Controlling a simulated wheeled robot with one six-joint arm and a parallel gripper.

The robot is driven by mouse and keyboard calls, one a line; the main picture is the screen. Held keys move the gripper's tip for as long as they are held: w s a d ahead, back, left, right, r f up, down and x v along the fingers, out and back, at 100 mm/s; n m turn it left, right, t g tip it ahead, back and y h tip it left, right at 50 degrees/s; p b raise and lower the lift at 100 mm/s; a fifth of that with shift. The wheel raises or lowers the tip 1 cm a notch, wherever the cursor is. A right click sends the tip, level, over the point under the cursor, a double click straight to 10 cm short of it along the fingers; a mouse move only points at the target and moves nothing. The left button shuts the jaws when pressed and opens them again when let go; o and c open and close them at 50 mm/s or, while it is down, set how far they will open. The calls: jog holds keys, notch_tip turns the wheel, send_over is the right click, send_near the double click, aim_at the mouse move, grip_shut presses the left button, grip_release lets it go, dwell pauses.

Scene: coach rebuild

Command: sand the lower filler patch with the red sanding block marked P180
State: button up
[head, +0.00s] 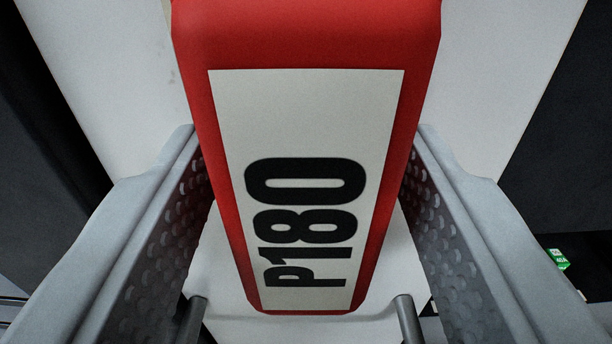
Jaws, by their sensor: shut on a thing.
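The red sanding block (222,185) fills the middle of the head view, with a white label (310,115) reading P180 in black, turned sideways. My gripper (308,165) is shut on the block, one grey dimpled finger against each long side. Behind the block is a pale, light grey surface (510,60) that shows on both sides of it. I cannot tell whether the block touches this surface. No filler patch can be made out; the block and fingers hide much of the middle of the view.
Dark areas (570,150) border the pale surface at left and right. A small green object with white marks (558,259) lies at the lower right, beyond my right finger. A faint grey smudge (172,75) shows on the pale surface left of the block.

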aim_at(284, 95)
jog(key=shift+a+f, duration=0.1)
jog(key=shift+f, duration=0.7)
jog(key=shift+r, duration=0.1)
jog(key=shift+r, duration=1.65)
jog(key=shift+w+r, duration=0.1)
jog(key=shift+r, duration=0.7)
jog(key=shift+c, duration=1)
jog(key=shift+w+r, duration=0.1)
jog(key=shift+r, duration=3.05)
jog(key=shift+c, duration=0.4)
jog(key=shift+f, duration=5.6)
